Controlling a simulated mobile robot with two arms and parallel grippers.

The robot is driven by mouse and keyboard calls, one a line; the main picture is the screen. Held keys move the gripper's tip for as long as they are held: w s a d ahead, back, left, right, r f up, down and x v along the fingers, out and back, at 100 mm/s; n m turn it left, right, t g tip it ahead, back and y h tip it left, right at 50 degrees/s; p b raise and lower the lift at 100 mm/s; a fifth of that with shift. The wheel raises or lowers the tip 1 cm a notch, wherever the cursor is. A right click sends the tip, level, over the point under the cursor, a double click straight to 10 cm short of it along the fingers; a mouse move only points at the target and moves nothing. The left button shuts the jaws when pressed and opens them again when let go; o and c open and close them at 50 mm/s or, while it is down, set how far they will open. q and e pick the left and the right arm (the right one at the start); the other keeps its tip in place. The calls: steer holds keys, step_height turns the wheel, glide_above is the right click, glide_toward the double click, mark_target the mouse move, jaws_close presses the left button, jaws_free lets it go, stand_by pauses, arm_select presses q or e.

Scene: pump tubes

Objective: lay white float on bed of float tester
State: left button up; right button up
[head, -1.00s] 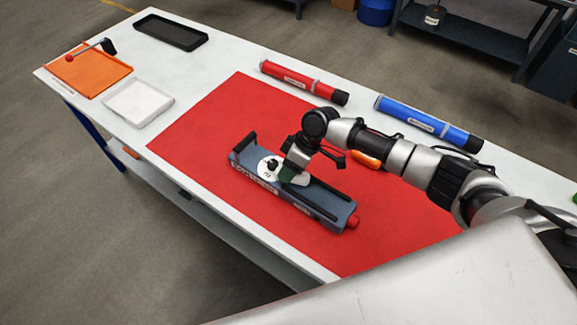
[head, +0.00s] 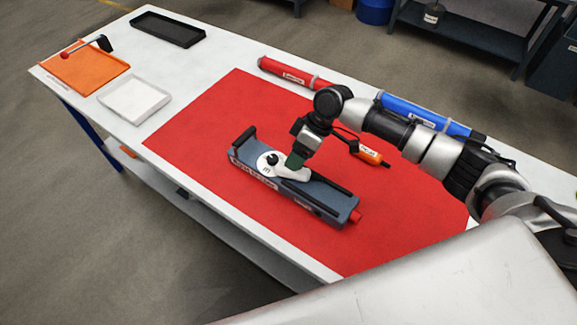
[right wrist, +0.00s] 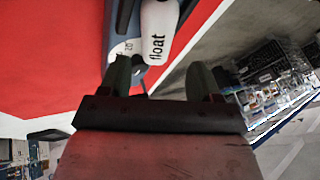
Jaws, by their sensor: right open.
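The float tester (head: 325,196), a long blue-grey bed with a raised left end, dark rails and a red knob at its right end, lies on the red mat. A white disc (head: 265,170) with a black knob is near its left end. The white float (head: 294,174) lies on the bed just right of the disc. In the right wrist view the float (right wrist: 158,28), lettered "float", lies beyond the fingertips. My right gripper (head: 296,160) is just above the float, open and empty; its two fingers (right wrist: 160,77) stand apart. My left gripper is out of view.
A red tube (head: 290,73) and a blue tube (head: 420,112) lie along the far edge. An orange tool (head: 370,155) lies behind my wrist. At the left are an orange tray (head: 85,75), a white tray (head: 133,100) and a black tray (head: 168,30). The mat's left part is clear.

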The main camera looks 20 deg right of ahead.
steer(key=v, duration=0.6)
steer(key=shift+s, duration=0.15)
